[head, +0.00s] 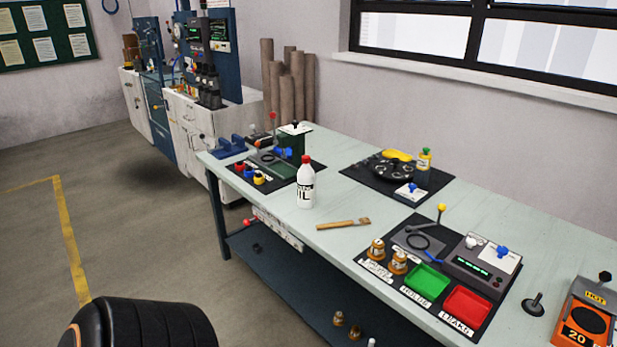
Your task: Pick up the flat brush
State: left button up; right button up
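The flat brush (343,224) lies flat on the pale green workbench (335,253), near its front edge. It has a light wooden handle pointing left and a darker head at its right end. Nothing touches it. It lies to the right of a white bottle with a red cap (306,186). Neither of my grippers is in view. A black rounded part at the bottom left looks like a piece of my own body.
A black mat with green and red trays (427,281) lies right of the brush. Another mat with a dark round device (391,171) lies behind it. An orange device (582,322) stands at the right end. Bench surface around the brush is clear.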

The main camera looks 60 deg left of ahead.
aim_at(365, 221)
jog(key=u, duration=1.55)
jog(key=i+j+z, duration=0.1)
jog(key=z, duration=0.7)
jog(key=i+j+z, duration=0.1)
jog(key=j+z, duration=0.25)
jog(key=i+j+z, duration=0.1)
jog(key=j+z, duration=0.5)
jog(key=j, duration=0.7)
